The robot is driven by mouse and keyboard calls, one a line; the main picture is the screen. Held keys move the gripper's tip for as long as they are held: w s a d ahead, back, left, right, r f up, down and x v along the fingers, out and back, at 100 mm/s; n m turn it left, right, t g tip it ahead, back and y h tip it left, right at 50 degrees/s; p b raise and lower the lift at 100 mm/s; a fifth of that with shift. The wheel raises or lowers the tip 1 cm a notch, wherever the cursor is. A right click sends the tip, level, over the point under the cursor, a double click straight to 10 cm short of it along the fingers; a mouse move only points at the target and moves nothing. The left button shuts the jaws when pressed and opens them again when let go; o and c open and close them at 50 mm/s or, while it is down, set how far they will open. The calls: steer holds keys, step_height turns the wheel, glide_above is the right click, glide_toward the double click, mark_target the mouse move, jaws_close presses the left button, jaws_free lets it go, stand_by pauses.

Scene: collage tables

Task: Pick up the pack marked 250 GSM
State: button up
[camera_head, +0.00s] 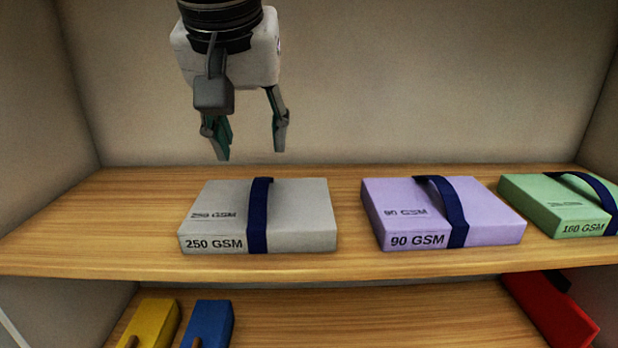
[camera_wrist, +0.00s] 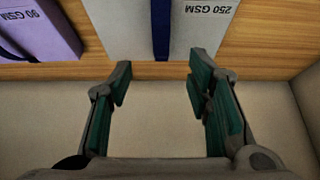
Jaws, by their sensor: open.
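The grey pack marked 250 GSM (camera_head: 300,215) lies flat on the upper wooden shelf, left of centre, with a dark blue strap over its middle. In the wrist view the same pack (camera_wrist: 205,35) shows at the top, its strap between the lines of the two fingers. My gripper (camera_head: 247,152) hangs above the pack's far side, fingers pointing down, open and empty. I cannot tell the exact height gap.
A purple pack marked 90 GSM (camera_head: 395,205) lies to the right, and a green 160 GSM pack (camera_head: 540,205) farther right. The upper shelf (camera_head: 100,225) is bare at left. Below are yellow (camera_head: 152,322), blue (camera_head: 208,322) and red (camera_head: 550,315) things. A back wall stands behind.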

mark_target(260, 184)
steer(key=p+x, duration=0.1)
steer(key=x, duration=0.9)
steer(key=shift+a+f, duration=0.1)
jaws_close()
steer(key=shift+w, duration=0.1)
